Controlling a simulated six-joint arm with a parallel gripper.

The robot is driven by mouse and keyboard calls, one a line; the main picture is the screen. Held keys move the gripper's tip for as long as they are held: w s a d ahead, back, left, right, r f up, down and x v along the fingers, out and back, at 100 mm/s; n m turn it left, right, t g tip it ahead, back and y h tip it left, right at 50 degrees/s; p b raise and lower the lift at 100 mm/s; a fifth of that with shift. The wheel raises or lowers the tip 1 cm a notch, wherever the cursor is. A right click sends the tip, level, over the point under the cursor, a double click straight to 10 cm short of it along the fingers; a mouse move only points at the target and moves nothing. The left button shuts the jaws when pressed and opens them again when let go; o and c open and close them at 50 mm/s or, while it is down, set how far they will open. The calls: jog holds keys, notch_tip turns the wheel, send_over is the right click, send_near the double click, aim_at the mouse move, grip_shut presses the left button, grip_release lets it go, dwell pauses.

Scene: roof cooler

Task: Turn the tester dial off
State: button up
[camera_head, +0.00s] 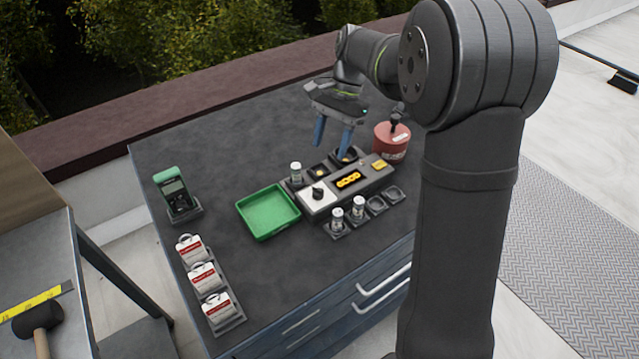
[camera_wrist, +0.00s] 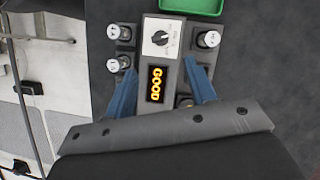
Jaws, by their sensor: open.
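The tester (camera_head: 370,184) is a dark box on the grey bench top. Its black dial (camera_head: 318,192) sits on a white plate at the left end; it also shows in the wrist view (camera_wrist: 160,38). The dial's markings are too small to read. The lit display (camera_head: 348,180) reads GOOD in yellow, also in the wrist view (camera_wrist: 156,84). My gripper (camera_head: 333,148) is open and empty, its blue fingers pointing down above the tester's far side. In the wrist view its fingers (camera_wrist: 161,62) lie either side of the display, short of the dial, touching nothing that I can see.
White-capped cylinders (camera_head: 358,207) stand in sockets along both sides of the tester; some sockets (camera_head: 393,194) are empty. A green tray (camera_head: 268,230) lies left of the dial. A red canister (camera_head: 391,142) stands behind right. A green meter (camera_head: 176,190) and red-white tags (camera_head: 203,278) are farther left.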

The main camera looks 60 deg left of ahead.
aim_at(318, 192)
jog(key=x, duration=1.1)
jog(key=shift+f, duration=0.35)
jog(key=shift+c, duration=0.4)
jog(key=c, duration=0.9)
jog(key=shift+n, duration=0.4)
jog(key=n+h, duration=0.1)
jog(key=n, duration=0.1)
jog(key=shift+s+a+n+t, duration=0.1)
jog(key=shift+n+t, duration=0.2)
jog(key=shift+t, duration=0.1)
jog(key=shift+s+n+t+h, duration=0.1)
jog(key=shift+n+t+h, duration=0.45)
jog(key=shift+n, duration=1.35)
